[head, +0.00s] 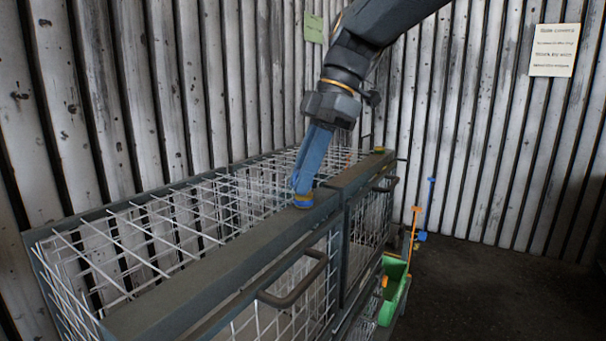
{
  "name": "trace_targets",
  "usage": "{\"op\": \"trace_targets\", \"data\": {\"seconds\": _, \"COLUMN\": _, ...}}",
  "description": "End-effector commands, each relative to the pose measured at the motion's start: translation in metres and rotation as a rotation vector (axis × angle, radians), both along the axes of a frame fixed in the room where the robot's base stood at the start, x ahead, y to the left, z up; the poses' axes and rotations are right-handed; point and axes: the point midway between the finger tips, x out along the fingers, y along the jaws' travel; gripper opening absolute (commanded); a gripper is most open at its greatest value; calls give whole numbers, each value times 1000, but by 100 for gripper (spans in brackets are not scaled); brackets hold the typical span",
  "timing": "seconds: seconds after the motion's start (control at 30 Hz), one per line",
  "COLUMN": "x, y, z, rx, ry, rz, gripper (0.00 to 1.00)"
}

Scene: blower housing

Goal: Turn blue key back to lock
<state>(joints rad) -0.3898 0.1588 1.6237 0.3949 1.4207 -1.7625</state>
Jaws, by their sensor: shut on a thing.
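My gripper (304,186) reaches down from the upper right onto the dark top rail of a wire-mesh cage. Its blue fingers are shut on the blue key at the rail, just behind the cage's front edge. The key is mostly hidden by the fingers and is hard to tell from them in colour. A small yellow-orange collar (303,201) shows right under the fingertips, on the rail. Which way the key is turned cannot be made out.
The cage (230,238) has a front door with a dark handle (293,285). A second yellow piece (378,150) sits farther along the rail. Corrugated walls stand behind.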

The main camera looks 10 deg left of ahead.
Motion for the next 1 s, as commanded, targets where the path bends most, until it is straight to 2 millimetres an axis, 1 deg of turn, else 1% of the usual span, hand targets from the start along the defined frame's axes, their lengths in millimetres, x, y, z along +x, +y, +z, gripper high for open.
{"op": "trace_targets", "data": {"seconds": 0.17, "x": 0, "y": 0, "z": -1, "rx": -2, "ry": 2, "rz": 14, "gripper": 0}}
{"op": "trace_targets", "data": {"seconds": 0.27, "x": 0, "y": 0, "z": -1, "rx": -3, "ry": 3, "rz": 106, "gripper": 0}}
{"op": "trace_targets", "data": {"seconds": 0.4, "x": 0, "y": 0, "z": -1, "rx": -3, "ry": 3, "rz": 292, "gripper": 0}}
{"op": "trace_targets", "data": {"seconds": 0.5, "x": 0, "y": -1, "z": -1, "rx": -3, "ry": 2, "rz": 384, "gripper": 0}}
{"op": "trace_targets", "data": {"seconds": 0.6, "x": 0, "y": -1, "z": -1, "rx": -2, "ry": 1, "rz": 418, "gripper": 0}}
{"op": "trace_targets", "data": {"seconds": 0.87, "x": 0, "y": -1, "z": -1, "rx": -2, "ry": 1, "rz": 436, "gripper": 0}}
{"op": "trace_targets", "data": {"seconds": 1.0, "x": 0, "y": 0, "z": 0, "rx": -3, "ry": 2, "rz": 579, "gripper": 0}}
